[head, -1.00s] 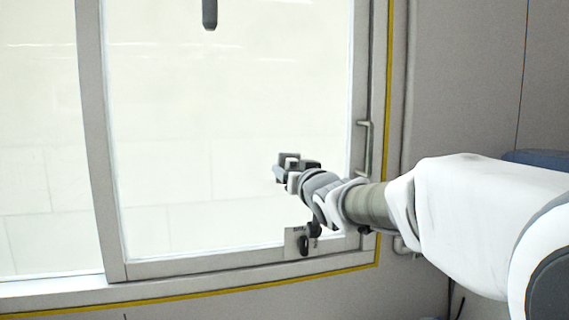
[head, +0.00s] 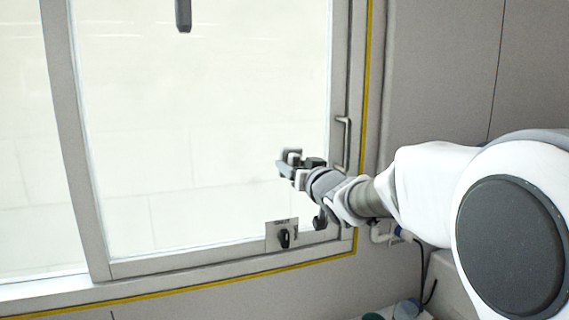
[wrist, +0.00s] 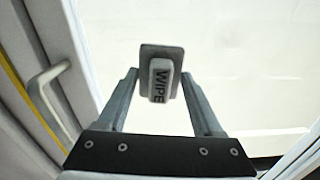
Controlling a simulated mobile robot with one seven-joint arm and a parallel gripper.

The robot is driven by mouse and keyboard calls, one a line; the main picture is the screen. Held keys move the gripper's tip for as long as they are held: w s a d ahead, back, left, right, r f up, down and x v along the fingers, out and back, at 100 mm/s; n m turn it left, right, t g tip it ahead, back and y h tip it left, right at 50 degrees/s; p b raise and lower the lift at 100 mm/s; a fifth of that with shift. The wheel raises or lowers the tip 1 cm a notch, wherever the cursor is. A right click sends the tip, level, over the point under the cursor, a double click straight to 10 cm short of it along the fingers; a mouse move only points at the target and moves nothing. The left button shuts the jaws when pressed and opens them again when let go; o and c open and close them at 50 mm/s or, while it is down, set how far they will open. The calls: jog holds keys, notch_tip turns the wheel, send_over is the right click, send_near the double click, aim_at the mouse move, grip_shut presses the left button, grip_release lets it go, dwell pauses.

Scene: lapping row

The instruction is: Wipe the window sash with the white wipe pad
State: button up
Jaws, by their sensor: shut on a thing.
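The window sash (head: 70,140) is a grey frame around a large bright pane, with a metal pull handle (head: 343,143) on its right side. My gripper (head: 288,165) is in front of the lower right part of the pane, left of the handle. In the wrist view my gripper (wrist: 160,85) is shut on the wipe pad (wrist: 160,52), a pale grey plate with a block lettered WIPE. The pad faces the pane; I cannot tell whether it touches. The pull handle also shows at left in the wrist view (wrist: 45,92).
A small plate with a black knob (head: 284,237) sits at the sash's lower edge, below my gripper. A dark grey bar (head: 183,14) shows at the top. Yellow tape (head: 210,278) borders the frame. Pipes and a cable (head: 425,265) are at lower right.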

jog(key=v, duration=0.6)
dwell(0.4)
jog(key=v, duration=0.3)
dwell(0.5)
jog(key=shift+a, duration=0.15)
